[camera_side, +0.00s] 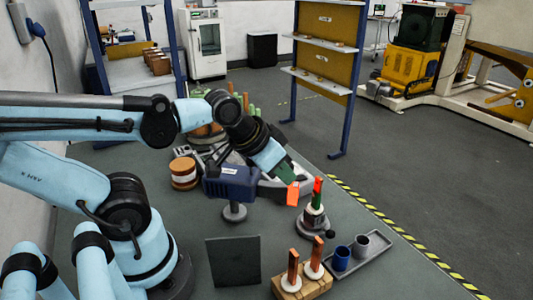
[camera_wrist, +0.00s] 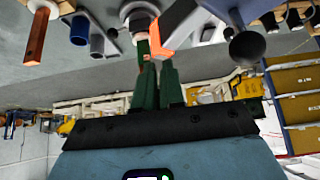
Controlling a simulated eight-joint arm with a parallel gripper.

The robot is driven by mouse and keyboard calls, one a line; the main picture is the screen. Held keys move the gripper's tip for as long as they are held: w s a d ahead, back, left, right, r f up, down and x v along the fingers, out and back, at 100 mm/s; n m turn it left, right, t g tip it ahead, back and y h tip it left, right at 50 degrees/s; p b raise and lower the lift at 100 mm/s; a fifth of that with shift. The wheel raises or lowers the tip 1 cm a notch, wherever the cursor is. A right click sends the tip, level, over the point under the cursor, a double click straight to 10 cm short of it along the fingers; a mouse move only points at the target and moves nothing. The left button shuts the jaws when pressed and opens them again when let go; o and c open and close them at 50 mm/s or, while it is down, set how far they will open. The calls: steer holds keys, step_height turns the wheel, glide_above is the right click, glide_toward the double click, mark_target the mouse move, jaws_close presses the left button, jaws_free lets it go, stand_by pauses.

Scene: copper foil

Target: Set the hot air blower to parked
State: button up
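The hot air blower (camera_side: 230,183) appears to be the dark blue boxy device on a round-based post in the side view. An orange piece (camera_side: 293,193) shows at its right end. The orange piece also shows in the wrist view (camera_wrist: 162,38), beside a grey body (camera_wrist: 181,17). My gripper (camera_side: 288,176) reaches down from upper left, its green fingers close to the orange piece. The orange piece lies just beyond the tips; contact cannot be told.
A stand (camera_side: 314,220) with a red and green strip is close right of my gripper. A wooden block (camera_side: 302,289) with upright copper strips and a grey tray (camera_side: 370,262) with a blue cup (camera_side: 341,258) are in front. A dark panel (camera_side: 233,262) stands nearby.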

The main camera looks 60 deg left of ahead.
mark_target(251, 162)
steer(key=o, duration=0.7)
steer(key=a+r+m+g, duration=0.1)
steer(key=r, duration=0.1)
steer(key=a+r+m+g, duration=0.1)
steer(key=a+r, duration=0.1)
steer(key=shift+s+a+r+g, duration=0.1)
steer(key=shift+s+r+g, duration=0.1)
steer(key=shift+g, duration=0.2)
steer(key=s+a+r+m+g, duration=0.3)
steer(key=a+r+m+g, duration=0.1)
steer(key=r, duration=0.3)
steer(key=shift+d+f, duration=0.2)
steer(key=shift+f, duration=5.75)
jaws_close()
